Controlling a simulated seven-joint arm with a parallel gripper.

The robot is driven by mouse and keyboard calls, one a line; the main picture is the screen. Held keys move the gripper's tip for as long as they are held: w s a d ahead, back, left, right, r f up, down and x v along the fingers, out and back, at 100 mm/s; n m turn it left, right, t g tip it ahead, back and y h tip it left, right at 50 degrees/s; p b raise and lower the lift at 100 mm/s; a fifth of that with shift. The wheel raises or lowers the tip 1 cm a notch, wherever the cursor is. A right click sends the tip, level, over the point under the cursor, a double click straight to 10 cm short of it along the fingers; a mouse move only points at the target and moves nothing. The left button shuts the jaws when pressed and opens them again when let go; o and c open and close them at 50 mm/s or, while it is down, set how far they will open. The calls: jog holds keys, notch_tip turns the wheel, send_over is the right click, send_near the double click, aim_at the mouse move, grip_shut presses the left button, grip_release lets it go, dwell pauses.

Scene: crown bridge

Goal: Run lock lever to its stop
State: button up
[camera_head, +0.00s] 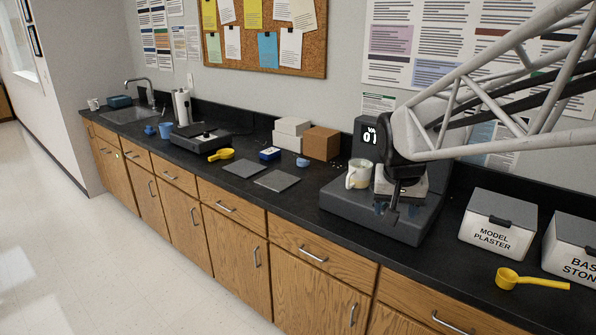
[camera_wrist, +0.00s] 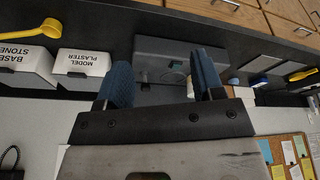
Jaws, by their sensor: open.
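A dark grey bench machine (camera_head: 340,205) with a lit display reading 01 (camera_head: 370,135) stands on the black counter. Its grey top also shows beyond my fingers in the wrist view (camera_wrist: 150,46). I cannot make out the lock lever for certain in either view; my gripper may hide it. My gripper (camera_head: 393,207) hangs over the right part of the machine, pointing down. In the wrist view its two blue-padded fingers (camera_wrist: 162,78) are spread apart with nothing held between them. I cannot tell whether the gripper touches the machine.
A MODEL PLASTER bin (camera_head: 497,222), a BASE STONE bin (camera_head: 572,250) and a yellow scoop (camera_head: 510,278) are to the right. Flat grey plates (camera_head: 278,180) and boxes (camera_head: 321,143) lie left.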

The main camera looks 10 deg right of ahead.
jog(key=w+d+f+m+h, duration=0.1)
jog(key=w+d+f+m, duration=0.1)
jog(key=w+d, duration=0.8)
jog(key=w+d+f+m, duration=0.3)
jog(key=w+d, duration=0.6)
jog(key=w, duration=0.5)
jog(key=shift+w+d+h, duration=0.35)
jog(key=shift+d+h, duration=0.05)
jog(key=shift+f, duration=0.15)
jog(key=shift+x, duration=3.85)
jog(key=c, duration=0.9)
jog(key=shift+c, duration=0.2)
